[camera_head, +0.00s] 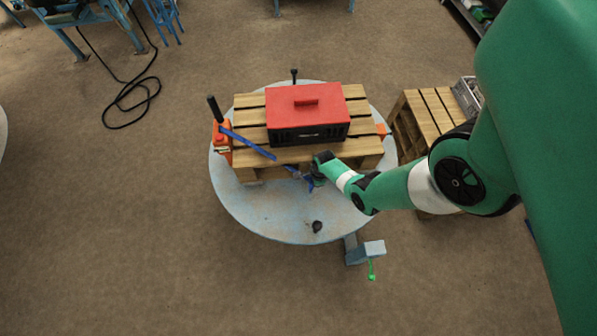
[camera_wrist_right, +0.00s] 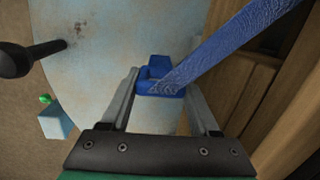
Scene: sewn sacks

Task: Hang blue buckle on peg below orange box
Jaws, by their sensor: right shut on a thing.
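The blue buckle (camera_wrist_right: 160,78) sits between the fingers of my right gripper (camera_wrist_right: 158,88), which is shut on it. In the head view my right gripper (camera_head: 310,182) is in front of the pallet's near edge, above the round table. A blue strap (camera_head: 248,143) runs from the buckle up and left across the pallet to an orange box (camera_head: 222,140) at its left end. A black peg (camera_head: 317,226) stands on the table nearer the camera, apart from the buckle; it also shows in the wrist view (camera_wrist_right: 18,60). My left gripper is out of view.
A red-lidded toolbox (camera_head: 308,112) sits on the wooden pallet (camera_head: 250,100) on the round table (camera_head: 250,205). Black posts rise at the left (camera_head: 214,108) and back (camera_head: 294,75). A vise-like clamp (camera_head: 364,252) is at the front edge. The table's front left is clear.

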